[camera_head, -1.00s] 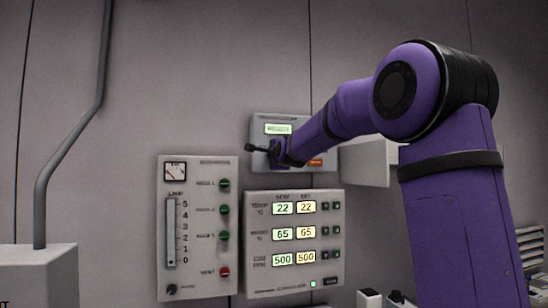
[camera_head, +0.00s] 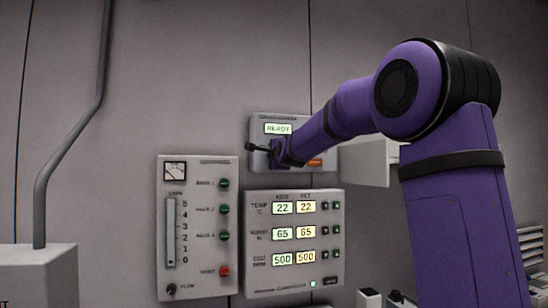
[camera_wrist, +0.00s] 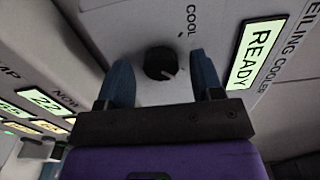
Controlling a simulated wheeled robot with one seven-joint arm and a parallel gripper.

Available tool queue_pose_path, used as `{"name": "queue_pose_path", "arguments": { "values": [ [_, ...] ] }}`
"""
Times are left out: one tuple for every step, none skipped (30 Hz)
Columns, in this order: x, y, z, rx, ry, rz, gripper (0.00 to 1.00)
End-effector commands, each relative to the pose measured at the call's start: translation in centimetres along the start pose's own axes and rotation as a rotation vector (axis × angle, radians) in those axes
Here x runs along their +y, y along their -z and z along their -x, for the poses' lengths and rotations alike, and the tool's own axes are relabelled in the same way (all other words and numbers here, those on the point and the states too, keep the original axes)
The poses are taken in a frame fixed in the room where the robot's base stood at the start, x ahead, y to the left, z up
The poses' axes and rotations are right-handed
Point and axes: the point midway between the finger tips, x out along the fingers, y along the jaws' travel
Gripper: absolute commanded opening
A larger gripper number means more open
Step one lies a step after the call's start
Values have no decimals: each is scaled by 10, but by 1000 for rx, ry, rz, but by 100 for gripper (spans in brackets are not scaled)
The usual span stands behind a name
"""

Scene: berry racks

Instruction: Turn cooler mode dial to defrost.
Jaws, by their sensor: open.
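The ceiling cooler panel (camera_head: 262,122) is a grey box on the wall, with a lit green display (camera_head: 278,129) that reads READY. In the wrist view, its black round mode dial (camera_wrist: 159,63) has a pale pointer mark towards its lower right. The word COOL is printed beside the dial. My gripper (camera_wrist: 163,76) is open, with one blue finger on each side of the dial and a visible gap to it on both sides. I cannot tell how deep the fingertips reach. In the head view, my gripper (camera_head: 268,151) and arm hide the dial.
A panel with temperature, humidity and CO2 displays (camera_head: 295,282) is just below the cooler panel. A panel with a gauge, a scale and several buttons (camera_head: 203,162) is to its left. An orange button (camera_head: 315,163) sits near my wrist.

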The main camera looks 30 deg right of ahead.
Motion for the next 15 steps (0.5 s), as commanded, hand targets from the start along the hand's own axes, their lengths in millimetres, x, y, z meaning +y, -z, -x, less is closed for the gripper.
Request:
{"name": "queue_pose_path", "arguments": {
  "values": [
    [-1,0,4,1,1,1,60],
    [-1,0,7,1,1,2,60],
    [-2,0,11,1,2,3,60],
    [-1,0,15,1,2,2,60],
    [-1,0,20,1,1,2,60],
    [-1,0,26,1,2,3,60],
    [-1,0,31,1,1,3,60],
    [-1,0,37,1,1,3,60],
    [-1,0,44,1,1,4,60],
    [-1,0,49,1,1,3,60],
    [-1,0,55,1,2,4,60],
    [0,0,61,0,1,3,60],
    [-1,-1,66,-1,2,4,60],
    [-1,-1,71,-1,1,2,60],
    [0,-1,77,-1,1,3,60]
  ]
}}
